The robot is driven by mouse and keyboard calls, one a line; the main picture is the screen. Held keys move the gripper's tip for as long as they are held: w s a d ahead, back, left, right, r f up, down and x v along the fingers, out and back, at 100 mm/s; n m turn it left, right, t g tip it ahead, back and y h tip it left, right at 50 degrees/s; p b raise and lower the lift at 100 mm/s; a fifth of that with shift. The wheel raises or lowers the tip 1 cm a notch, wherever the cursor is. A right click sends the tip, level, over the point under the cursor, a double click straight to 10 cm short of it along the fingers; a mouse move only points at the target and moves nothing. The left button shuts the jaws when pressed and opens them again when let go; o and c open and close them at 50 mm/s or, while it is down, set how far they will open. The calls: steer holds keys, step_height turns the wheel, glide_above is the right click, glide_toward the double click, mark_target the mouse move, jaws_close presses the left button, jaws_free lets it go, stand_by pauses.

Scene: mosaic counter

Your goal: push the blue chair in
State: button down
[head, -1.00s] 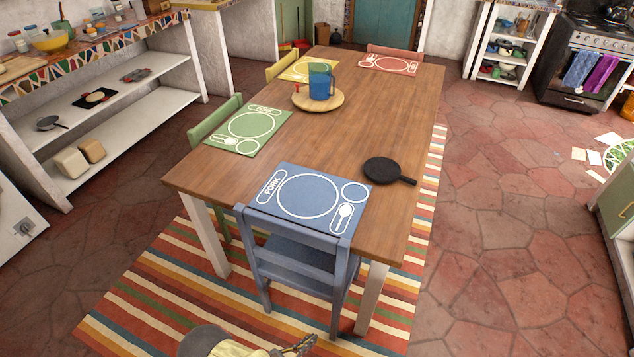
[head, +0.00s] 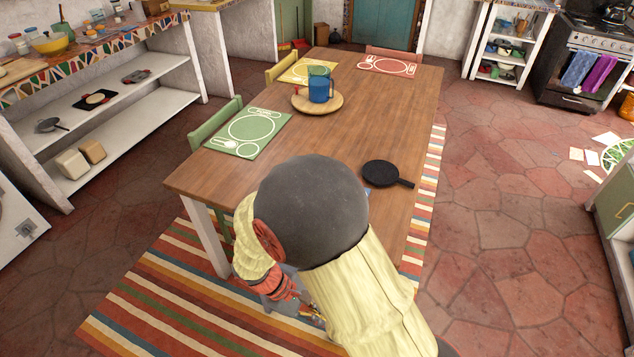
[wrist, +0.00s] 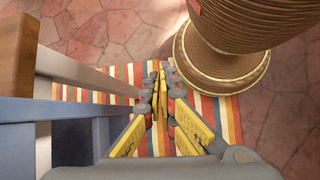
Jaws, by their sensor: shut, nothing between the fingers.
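The blue chair (wrist: 72,108) shows at the left of the wrist view as blue bars with a darker blue face below. In the head view my raised arm hides most of the chair at the near end of the wooden table (head: 385,105). My gripper (wrist: 160,82) is shut and empty, pointing down over the striped rug, just right of the chair's bars with a small gap visible. Whether any part of it touches the chair cannot be told. In the head view the gripper is low and partly hidden by my arm.
A black pan (head: 385,175) lies on the table near its right edge. A green chair (head: 216,122) stands at the table's left side. The striped rug (head: 150,290) lies under the table.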

steer(key=s+d+r+m+t+y+p, duration=0.1)
steer(key=d+r+m, duration=0.3)
steer(key=r, duration=0.8)
steer(key=s+d+r+m+t+y+p, duration=0.2)
steer(key=d+r+m+t+y, duration=0.2)
steer(key=d+r, duration=0.3)
steer(key=s+d+r+m+t+y+p, duration=0.1)
steer(key=d+r+m, duration=0.3)
steer(key=r, duration=1.3)
steer(key=shift+s+d+r+t+y, duration=0.25)
steer(key=shift+s+d+t+y, duration=0.5)
steer(key=shift+d, duration=0.5)
steer(key=shift+s, duration=0.1)
